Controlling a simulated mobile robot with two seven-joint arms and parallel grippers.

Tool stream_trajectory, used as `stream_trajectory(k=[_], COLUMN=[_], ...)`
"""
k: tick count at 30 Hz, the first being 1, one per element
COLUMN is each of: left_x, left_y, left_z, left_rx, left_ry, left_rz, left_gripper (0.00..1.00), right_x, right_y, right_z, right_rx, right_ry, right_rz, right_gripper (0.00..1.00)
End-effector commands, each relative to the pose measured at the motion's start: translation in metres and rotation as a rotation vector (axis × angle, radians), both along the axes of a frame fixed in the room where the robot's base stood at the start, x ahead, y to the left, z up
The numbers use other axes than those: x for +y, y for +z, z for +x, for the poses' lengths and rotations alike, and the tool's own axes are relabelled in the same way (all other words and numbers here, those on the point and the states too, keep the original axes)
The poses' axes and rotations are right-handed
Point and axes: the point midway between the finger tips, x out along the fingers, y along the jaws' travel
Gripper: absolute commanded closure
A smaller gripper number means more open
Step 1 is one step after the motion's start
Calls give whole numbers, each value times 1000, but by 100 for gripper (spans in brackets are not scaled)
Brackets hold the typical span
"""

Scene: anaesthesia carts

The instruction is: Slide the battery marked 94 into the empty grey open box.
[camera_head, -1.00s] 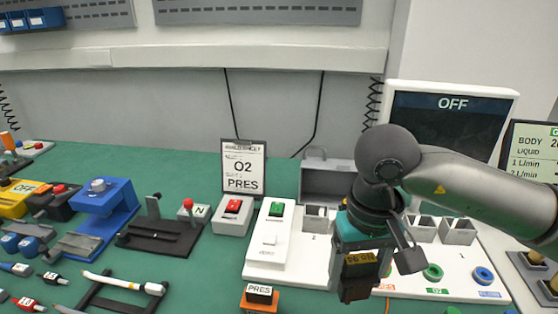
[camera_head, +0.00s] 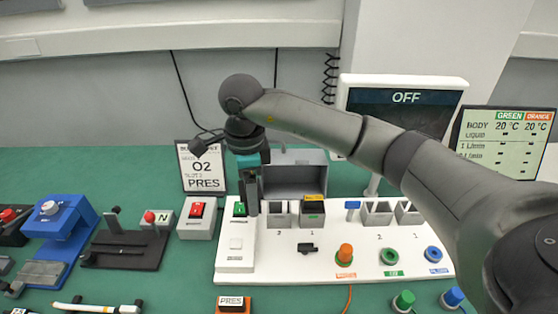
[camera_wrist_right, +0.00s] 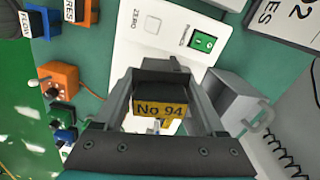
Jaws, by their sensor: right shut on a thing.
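My right gripper (camera_head: 252,206) is shut on the battery marked No 94 (camera_wrist_right: 160,108), whose yellow label faces the wrist camera. In the head view the gripper points down, just left of an empty grey open box (camera_head: 280,214) marked 2 on the white board. The battery is not clearly told apart from the dark fingers there. The neighbouring grey box (camera_head: 312,214), marked 1, has a yellow-topped block in it. My left gripper is not in view.
The green switch (camera_wrist_right: 203,43) is close beside the gripper. A larger grey box with a handle (camera_head: 297,172) stands behind the board, and the O2 PRES sign (camera_head: 201,168) is at back left. More grey boxes (camera_head: 377,213) and coloured ports are on the right.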

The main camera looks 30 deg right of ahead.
Motion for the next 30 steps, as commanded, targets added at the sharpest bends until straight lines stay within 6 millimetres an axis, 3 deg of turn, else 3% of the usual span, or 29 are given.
stream_trajectory(k=[1,12,18,24,30], left_x=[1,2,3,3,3], left_y=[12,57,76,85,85], left_z=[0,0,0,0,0], left_rx=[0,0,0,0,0], left_ry=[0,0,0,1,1], left_rz=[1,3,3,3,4], left_gripper=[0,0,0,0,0], right_x=[-5,-47,-68,-80,-83], right_y=[6,5,1,-4,-6], right_z=[4,23,24,23,23], right_rx=[1,3,1,0,-3], right_ry=[-127,-1070,-1498,-1733,-1785], right_rz=[2,-1,-1,0,0], right_gripper=[68,68,68,68,68])
